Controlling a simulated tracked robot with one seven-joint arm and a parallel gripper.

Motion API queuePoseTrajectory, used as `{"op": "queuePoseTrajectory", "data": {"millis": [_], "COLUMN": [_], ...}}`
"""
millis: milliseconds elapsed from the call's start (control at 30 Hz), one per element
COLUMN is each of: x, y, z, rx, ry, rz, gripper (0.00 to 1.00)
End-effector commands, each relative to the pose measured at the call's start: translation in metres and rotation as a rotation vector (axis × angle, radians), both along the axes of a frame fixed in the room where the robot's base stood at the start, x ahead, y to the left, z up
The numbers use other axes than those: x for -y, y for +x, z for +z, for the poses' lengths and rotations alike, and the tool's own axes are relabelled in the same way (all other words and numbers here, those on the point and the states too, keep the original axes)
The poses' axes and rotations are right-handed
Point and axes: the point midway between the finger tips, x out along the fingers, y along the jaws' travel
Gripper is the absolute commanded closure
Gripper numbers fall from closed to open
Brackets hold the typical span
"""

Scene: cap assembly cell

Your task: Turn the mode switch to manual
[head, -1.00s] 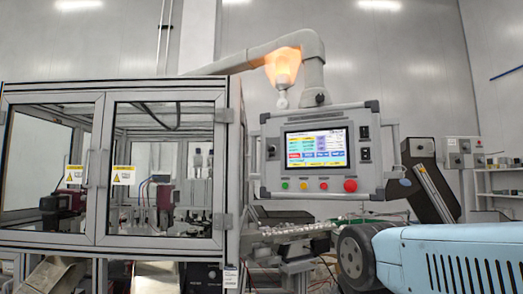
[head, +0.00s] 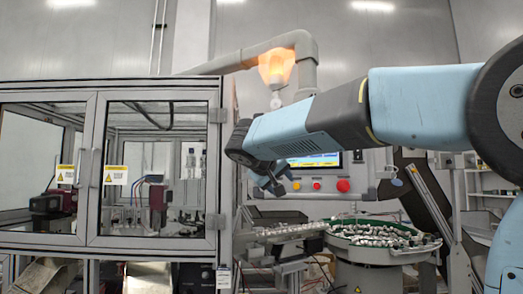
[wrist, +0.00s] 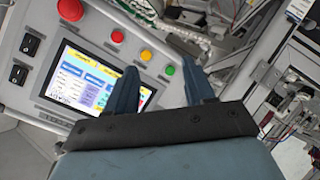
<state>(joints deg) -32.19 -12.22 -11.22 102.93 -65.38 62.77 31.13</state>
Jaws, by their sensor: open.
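The control panel (head: 362,183) stands behind my arm in the head view, with its screen (head: 318,160) partly covered. It also shows in the wrist view (wrist: 95,28), turned around, with the screen (wrist: 75,85) lit. No mode switch is clearly visible now; the panel's left side, where a dark knob showed earlier, is hidden behind my arm. My gripper (head: 282,183) is in front of the panel's lower left part. In the wrist view my gripper (wrist: 162,85) has its fingers apart with nothing between them; one finger overlaps the screen.
A big red button (head: 344,185) and smaller coloured buttons line the panel's lower edge. Two black rocker switches (wrist: 24,58) show in the wrist view. A glass-walled machine (head: 218,170) stands left of my gripper. A round feeder bowl (head: 380,255) with small parts sits below.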

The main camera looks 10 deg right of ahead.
Motion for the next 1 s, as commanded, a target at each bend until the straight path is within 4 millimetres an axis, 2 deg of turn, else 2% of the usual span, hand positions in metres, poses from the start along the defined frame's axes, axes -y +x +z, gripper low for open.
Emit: {"op": "queuePoseTrajectory", "data": {"millis": [33, 200, 300, 433, 633, 1000], "x": [-0.016, -0.058, -0.078, -0.093, -0.089, -0.05], "y": [0.017, 0.053, 0.063, 0.07, 0.08, 0.129], "z": [0.018, 0.074, 0.096, 0.112, 0.116, 0.115], "rx": [0.047, 0.21, 0.281, 0.336, 0.35, 0.347], "ry": [-0.044, -0.161, -0.205, -0.236, -0.244, -0.245], "rz": [0.005, 0.004, 0.007, 0.008, 0.007, 0.006], "gripper": [0.47, 0.47, 0.47, 0.47, 0.47, 0.47]}}
